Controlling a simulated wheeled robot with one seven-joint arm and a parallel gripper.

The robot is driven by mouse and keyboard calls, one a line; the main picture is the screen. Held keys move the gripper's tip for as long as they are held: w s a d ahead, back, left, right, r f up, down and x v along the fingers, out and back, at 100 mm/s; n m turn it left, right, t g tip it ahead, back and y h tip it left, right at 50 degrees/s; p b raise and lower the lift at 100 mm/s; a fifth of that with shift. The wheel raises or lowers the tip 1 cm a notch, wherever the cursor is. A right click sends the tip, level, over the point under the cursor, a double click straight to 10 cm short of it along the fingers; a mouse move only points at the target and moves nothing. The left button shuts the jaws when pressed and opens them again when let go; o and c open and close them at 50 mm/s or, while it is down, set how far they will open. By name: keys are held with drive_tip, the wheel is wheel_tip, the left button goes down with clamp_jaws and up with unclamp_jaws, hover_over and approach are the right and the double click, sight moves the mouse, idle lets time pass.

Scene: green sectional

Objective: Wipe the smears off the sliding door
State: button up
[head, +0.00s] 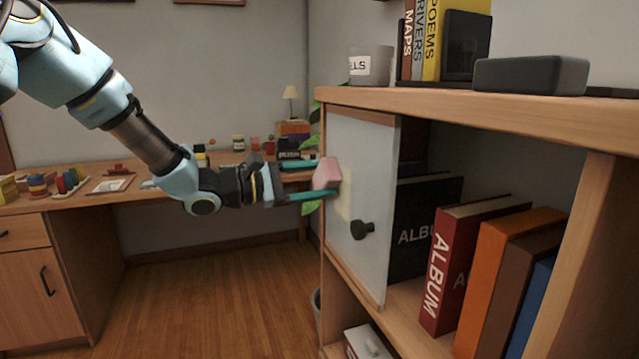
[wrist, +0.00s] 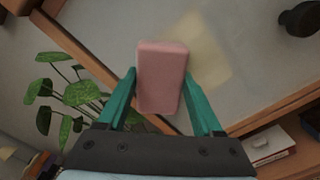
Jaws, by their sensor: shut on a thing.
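The sliding door (head: 352,262) is a pale panel with a dark round knob (head: 362,230), covering the left part of the cabinet's upper compartment. A faint yellowish smear (head: 344,193) shows on it, and the smear is clearer in the wrist view (wrist: 208,52). My gripper (head: 305,181) is shut on a pink block (head: 327,173), which looks like a sponge. In the wrist view the pink block (wrist: 162,78) sits between the two green fingers, beside the smear and partly over its left edge. I cannot tell whether the block touches the door.
Albums and books (head: 480,270) stand in the open compartment right of the door. A dark speaker-like box (head: 530,75), a mug (head: 371,66) and books stand on the cabinet top. A desk (head: 90,205) with small items is behind my arm. A plant (wrist: 66,92) is close to the cabinet's left side.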

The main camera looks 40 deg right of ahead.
sight(352, 189)
drive_tip(key=shift+s+a+b, duration=0.4)
drive_tip(key=shift+s+b, duration=0.15)
drive_tip(key=shift+s, duration=0.25)
drive_tip(key=shift+s+a+r+b, duration=0.1)
drive_tip(key=shift+s+a+b, duration=0.2)
drive_tip(key=shift+s, duration=0.65)
drive_tip(key=shift+s+a+f+b, duration=0.1)
drive_tip(key=shift+s+a+b, duration=0.25)
drive_tip(key=shift+s, duration=0.65)
drive_tip(key=shift+s+a+r+b, duration=0.1)
drive_tip(key=shift+s+a+b, duration=0.2)
drive_tip(key=shift+s, duration=0.65)
drive_tip(key=p+v, duration=0.1)
drive_tip(key=v, duration=0.5)
drive_tip(key=v, duration=0.3)
drive_tip(key=shift+p, duration=0.4)
